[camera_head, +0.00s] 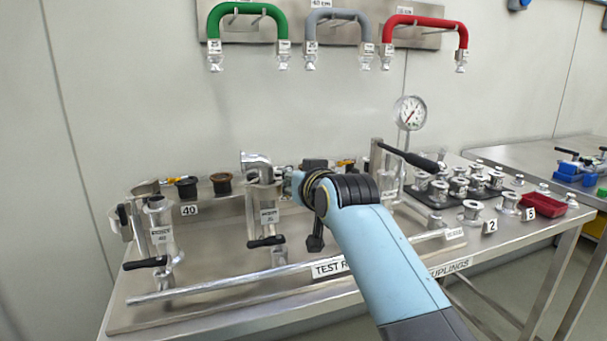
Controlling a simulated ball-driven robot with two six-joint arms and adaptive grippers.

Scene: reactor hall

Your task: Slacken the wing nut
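My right arm comes in from the lower right. Its wrist is at the middle fitting of the test rig, and my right gripper (298,186) is mostly hidden behind that wrist; I cannot tell whether it is open or touching anything. The middle fitting (267,198) is a metal pipe stand with a bent metal elbow (254,160) on top and a black lever (266,242) low down. I cannot make out a wing nut; it may be small or hidden by my wrist. My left gripper is not in view.
A left pipe stand (160,225) has a black lever (145,263). A long black handle (408,156) sticks out right of my wrist, below a gauge (410,112). Several metal couplings (472,210) and a red tray (543,205) stand right. Coloured hoses hang on the wall.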

